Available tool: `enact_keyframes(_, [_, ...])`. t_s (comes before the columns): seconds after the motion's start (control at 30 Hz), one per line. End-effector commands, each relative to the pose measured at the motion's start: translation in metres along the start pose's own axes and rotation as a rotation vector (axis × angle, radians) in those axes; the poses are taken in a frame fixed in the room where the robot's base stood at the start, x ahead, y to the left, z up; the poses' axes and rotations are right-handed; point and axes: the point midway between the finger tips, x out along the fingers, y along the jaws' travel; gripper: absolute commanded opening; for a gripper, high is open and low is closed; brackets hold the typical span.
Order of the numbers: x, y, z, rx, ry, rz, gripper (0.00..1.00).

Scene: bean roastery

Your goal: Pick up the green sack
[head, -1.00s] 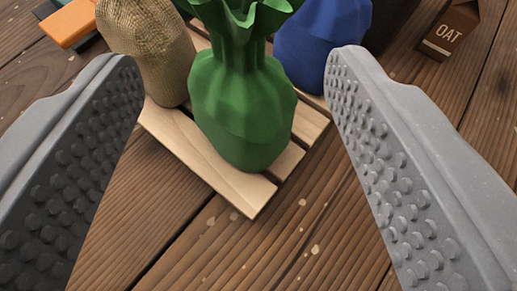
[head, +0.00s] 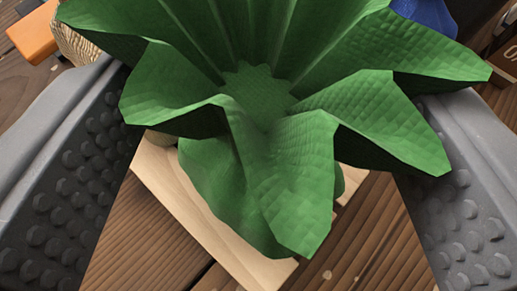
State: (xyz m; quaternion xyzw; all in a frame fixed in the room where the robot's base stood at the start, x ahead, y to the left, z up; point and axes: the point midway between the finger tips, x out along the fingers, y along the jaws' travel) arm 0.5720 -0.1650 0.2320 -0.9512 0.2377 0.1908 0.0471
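The green sack (head: 265,150) stands upright on a pale wooden slatted pallet (head: 165,180). Its flared, ruffled top fills the middle of the head view and hides most of its body. My gripper (head: 265,130) is open, with one studded grey finger on each side of the sack. The sack's top spreads over the inner edges of both fingers in the picture. The fingers look apart from the sack's body, though the neck is hidden under the ruffle.
A tan woven sack (head: 75,40) shows partly at the upper left, beside an orange object (head: 32,32). A blue sack (head: 428,14) shows at the top right. A brown carton (head: 505,58) is at the right edge. Bare wooden planks (head: 150,245) lie in front.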

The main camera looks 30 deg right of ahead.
Motion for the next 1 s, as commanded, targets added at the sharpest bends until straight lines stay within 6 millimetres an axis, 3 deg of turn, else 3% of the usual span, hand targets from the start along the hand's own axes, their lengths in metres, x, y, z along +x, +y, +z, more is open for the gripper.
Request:
enact_keyframes(0.2, [0.028,0.001,0.001,0.002,0.003,0.001,0.57])
enact_keyframes(0.43, [0.029,0.001,0.0,0.001,0.002,0.001,0.57])
enact_keyframes(0.63, [0.029,0.001,0.0,0.001,0.002,0.001,0.01])
enact_keyframes(1.0, [0.029,0.001,-0.001,0.001,0.003,0.002,0.0])
